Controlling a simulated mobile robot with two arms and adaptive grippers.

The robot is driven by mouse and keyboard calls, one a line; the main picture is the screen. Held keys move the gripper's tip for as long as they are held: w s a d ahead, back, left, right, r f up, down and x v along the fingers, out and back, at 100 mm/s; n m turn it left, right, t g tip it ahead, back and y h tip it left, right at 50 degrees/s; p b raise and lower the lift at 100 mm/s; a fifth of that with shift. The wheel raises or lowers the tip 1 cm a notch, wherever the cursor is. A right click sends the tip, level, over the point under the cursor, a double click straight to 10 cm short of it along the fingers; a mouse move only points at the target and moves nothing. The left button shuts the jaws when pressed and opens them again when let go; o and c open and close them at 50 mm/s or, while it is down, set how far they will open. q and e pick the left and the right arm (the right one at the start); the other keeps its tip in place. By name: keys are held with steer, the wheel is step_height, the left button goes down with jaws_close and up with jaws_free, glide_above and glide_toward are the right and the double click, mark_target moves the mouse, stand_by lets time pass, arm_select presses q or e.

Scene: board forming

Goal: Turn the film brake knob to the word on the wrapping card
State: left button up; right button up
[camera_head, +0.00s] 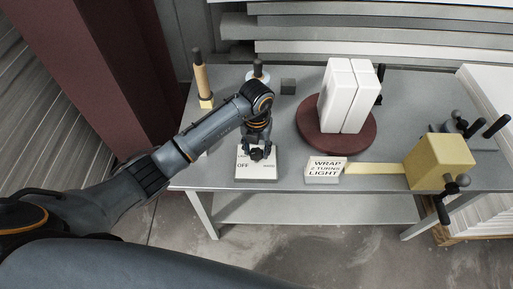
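The film brake knob (257,154) is a small dark knob on a white panel (254,174) near the table's front edge. The panel shows "OFF" at its left; its other markings are partly hidden or too small to read. My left gripper (257,149) points down with its fingers at the knob. Whether the fingers press on it cannot be told. The knob's pointing direction is hidden. The wrapping card (324,169) stands right of the panel and reads "WRAP 2 TURNS LIGHT". My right gripper is not in view.
White boards (346,95) stand upright on a round dark red turntable (363,142). A yellow block (440,162) with dark handles is at the right.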

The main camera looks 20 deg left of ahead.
arm_select(q)
steer(key=c, duration=0.5)
steer(key=shift+c, duration=0.2)
steer(key=m+b, duration=0.3)
steer(key=m, duration=0.1)
steer(key=shift+f+b, duration=0.2)
steer(key=shift+b, duration=0.15)
steer(key=m+b, duration=0.2)
steer(key=m, duration=0.1)
steer(key=shift+b, duration=0.4)
steer(key=shift+d+r+m+b, duration=0.1)
steer(key=shift+r+m+b, duration=0.05)
steer(key=shift+m+b, duration=0.7)
steer(key=o, duration=1.2)
steer(key=shift+c, duration=0.2)
